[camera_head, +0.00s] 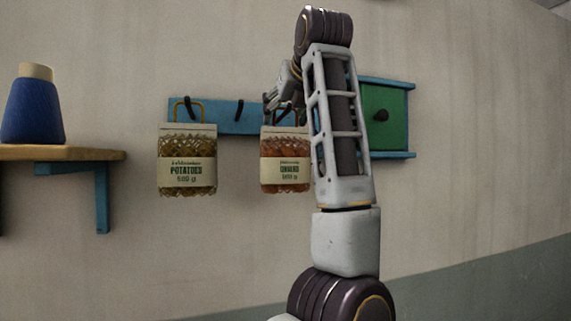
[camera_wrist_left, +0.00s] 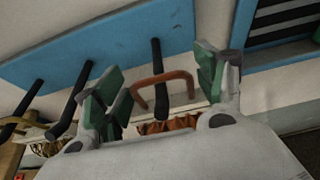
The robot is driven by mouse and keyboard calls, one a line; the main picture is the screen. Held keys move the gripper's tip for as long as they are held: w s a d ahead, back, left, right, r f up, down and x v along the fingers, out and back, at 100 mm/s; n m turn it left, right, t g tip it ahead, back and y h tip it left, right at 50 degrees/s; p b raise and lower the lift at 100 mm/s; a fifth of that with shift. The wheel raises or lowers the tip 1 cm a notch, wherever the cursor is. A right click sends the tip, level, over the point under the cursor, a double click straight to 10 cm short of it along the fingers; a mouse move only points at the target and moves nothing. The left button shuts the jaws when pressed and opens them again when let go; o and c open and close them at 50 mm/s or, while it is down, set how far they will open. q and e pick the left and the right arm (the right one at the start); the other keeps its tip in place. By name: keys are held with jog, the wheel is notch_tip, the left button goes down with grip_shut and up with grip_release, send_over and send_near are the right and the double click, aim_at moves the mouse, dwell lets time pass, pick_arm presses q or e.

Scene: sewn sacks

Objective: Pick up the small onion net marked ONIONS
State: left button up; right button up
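The onion net (camera_head: 286,174), orange with a pale label reading ONIONS, hangs on the blue hook rail (camera_head: 221,117). The arm partly covers its right edge in the head view. In the left wrist view its brown-orange handle (camera_wrist_left: 165,78) loops by a black peg, and a little of its orange mesh (camera_wrist_left: 182,123) shows below. My left gripper (camera_head: 279,96) is at the top of this net. In the left wrist view its green-padded fingers (camera_wrist_left: 160,92) are spread, one on each side of the handle, with nothing clearly gripped. My right gripper is not in view.
A similar net marked POTATOES (camera_head: 187,175) hangs from a peg to the left; a bare peg (camera_head: 239,110) lies between. A green-fronted blue cabinet (camera_head: 383,115) is behind my arm at right. A wooden shelf (camera_head: 60,153) with a blue thread cone (camera_head: 32,112) is at left.

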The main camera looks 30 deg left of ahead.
pick_arm(q)
grip_shut()
jog(key=shift+s+r, duration=0.1)
jog(key=shift+r, duration=0.1)
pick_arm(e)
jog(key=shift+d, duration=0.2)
pick_arm(q)
jog(key=shift+r, duration=0.4)
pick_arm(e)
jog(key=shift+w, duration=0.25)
pick_arm(q)
jog(key=shift+r, duration=0.25)
jog(key=shift+f, duration=0.1)
jog(key=shift+d, duration=0.1)
